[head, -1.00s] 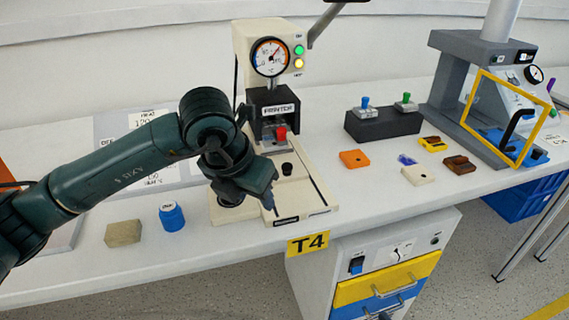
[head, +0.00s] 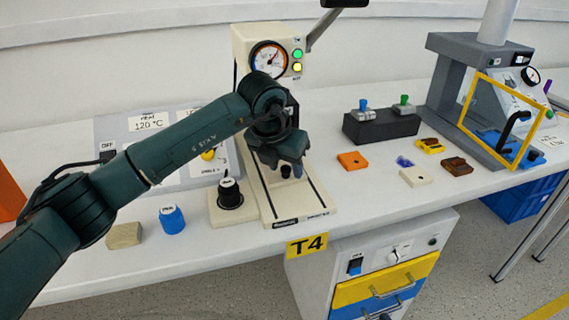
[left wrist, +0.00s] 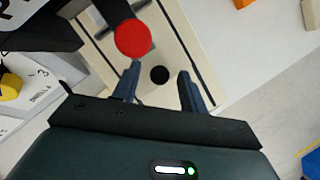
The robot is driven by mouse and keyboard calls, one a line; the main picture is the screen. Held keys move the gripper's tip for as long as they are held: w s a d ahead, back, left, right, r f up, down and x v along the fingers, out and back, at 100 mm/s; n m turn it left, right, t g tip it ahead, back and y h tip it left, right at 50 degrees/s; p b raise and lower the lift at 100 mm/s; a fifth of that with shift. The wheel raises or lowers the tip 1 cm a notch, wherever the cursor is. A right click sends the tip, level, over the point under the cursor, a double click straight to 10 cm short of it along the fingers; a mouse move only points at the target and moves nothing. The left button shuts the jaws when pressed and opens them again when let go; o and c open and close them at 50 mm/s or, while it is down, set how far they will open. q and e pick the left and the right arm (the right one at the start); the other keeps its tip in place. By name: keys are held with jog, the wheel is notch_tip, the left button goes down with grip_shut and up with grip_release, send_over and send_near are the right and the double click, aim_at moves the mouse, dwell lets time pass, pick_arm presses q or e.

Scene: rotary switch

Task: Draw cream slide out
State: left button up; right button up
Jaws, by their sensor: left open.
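The cream slide (head: 290,201) lies on the base of the cream press, pointing towards the table's front edge. Its small black knob (head: 286,172) stands upright on it and also shows in the left wrist view (left wrist: 159,75). My left gripper (head: 288,168) is open and empty, pointing down over the slide. In the left wrist view its two fingers (left wrist: 158,92) lie to either side of the knob in the picture; I cannot tell their height over it. A red round part (left wrist: 133,39) of the press sits close by. My right gripper is not in view.
A black dial knob (head: 230,193) stands left of the slide, with a blue cap (head: 172,219) and a tan block (head: 124,235) further left. Several small blocks lie right of it. The table's front edge is close.

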pick_arm(q)
grip_shut()
dwell(0.5)
